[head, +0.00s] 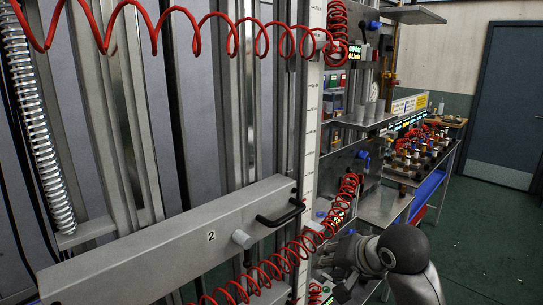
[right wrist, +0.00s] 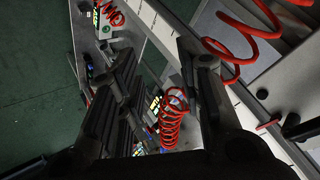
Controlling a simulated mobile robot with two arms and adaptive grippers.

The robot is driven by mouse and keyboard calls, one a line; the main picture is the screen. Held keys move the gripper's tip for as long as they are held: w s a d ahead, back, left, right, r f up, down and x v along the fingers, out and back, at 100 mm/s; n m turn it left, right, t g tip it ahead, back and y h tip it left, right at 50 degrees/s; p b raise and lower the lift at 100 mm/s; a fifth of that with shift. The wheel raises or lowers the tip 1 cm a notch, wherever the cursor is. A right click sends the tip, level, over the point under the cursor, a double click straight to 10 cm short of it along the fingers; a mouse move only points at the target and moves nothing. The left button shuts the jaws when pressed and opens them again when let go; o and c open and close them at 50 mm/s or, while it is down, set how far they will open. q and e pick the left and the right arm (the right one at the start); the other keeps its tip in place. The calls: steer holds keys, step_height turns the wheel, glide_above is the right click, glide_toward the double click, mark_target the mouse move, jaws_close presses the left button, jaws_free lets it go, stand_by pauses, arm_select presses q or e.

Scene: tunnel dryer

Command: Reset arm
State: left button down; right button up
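My right gripper (head: 324,262) is at the lower middle of the head view, beside the right end of the grey panel marked 2 (head: 212,237) and near a red coiled hose (head: 270,272). In the right wrist view its two dark fingers stand apart with a clear gap (right wrist: 158,58) and nothing between their tips. A red coil (right wrist: 171,122) shows beyond the gap; I cannot tell how close it is. My left gripper is in neither view.
A bench with bottles (head: 421,148) stands right of the machine. Green floor (head: 480,235) is open before a blue door (head: 503,100).

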steer(key=s+d+f+n+g+h, duration=0.1)
steer(key=s+f, duration=0.5)
steer(key=f, duration=0.2)
steer(key=s+d+f+n+g, duration=0.1)
steer(key=s+f, duration=0.4)
steer(key=f, duration=0.3)
steer(key=s+d+f+n+g+h, duration=0.1)
steer(key=s+d+f+n+g, duration=0.3)
steer(key=s, duration=0.7)
steer(key=s+d+f+t+h, duration=0.1)
steer(key=s+f, duration=0.6)
steer(key=s, duration=0.3)
step_height(320, 180, down, 28)
steer(key=s+g+b, duration=0.1)
steer(key=b, duration=0.2)
steer(key=s+d+f+g+b, duration=0.1)
steer(key=s+d+f+b, duration=0.1)
steer(key=s+f, duration=1.5)
steer(key=shift+s+d+f+b, duration=0.15)
steer(key=shift+d+f+b, duration=0.15)
steer(key=shift+d+f, duration=0.4)
steer(key=shift+a, duration=0.1)
steer(key=shift+c, duration=0.4)
